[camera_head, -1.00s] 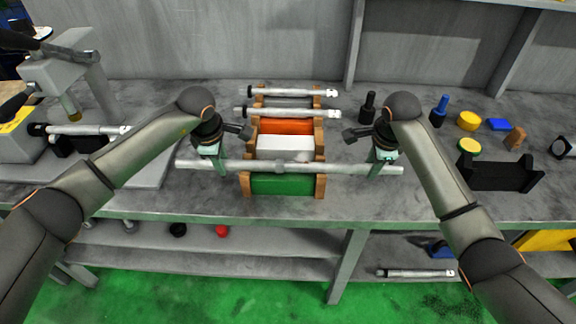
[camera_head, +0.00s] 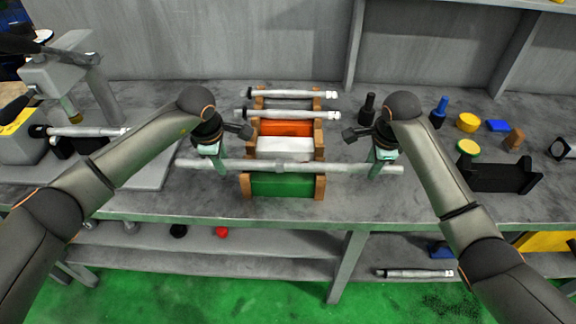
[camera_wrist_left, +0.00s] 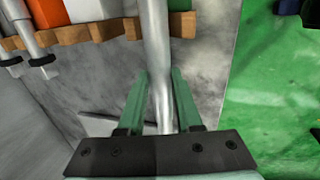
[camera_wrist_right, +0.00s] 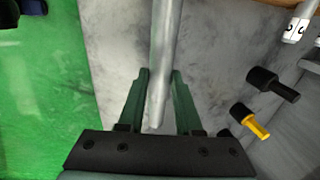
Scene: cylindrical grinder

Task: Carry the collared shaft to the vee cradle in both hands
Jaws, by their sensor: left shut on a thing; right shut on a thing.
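The collared shaft (camera_head: 335,167) is a long grey bar with a thicker collar near its middle. It lies level, left to right, in front of the wooden rack, across the view of its white and green sections. My left gripper (camera_head: 213,166) is shut on its left part and my right gripper (camera_head: 382,168) on its right part. The wrist views show the shaft between the green fingers of the left gripper (camera_wrist_left: 160,90) and the right gripper (camera_wrist_right: 160,88). The black vee cradle (camera_head: 497,180), with two raised ends, stands on the bench at the right, apart from the shaft.
The rack (camera_head: 320,186) holds other shafts (camera_head: 290,114) at its back. Dark, blue and yellow small parts (camera_head: 467,122) stand behind the cradle. A grinder-like machine (camera_head: 62,72) is at the left. Bare bench top (camera_head: 425,195) lies between my right gripper and the cradle.

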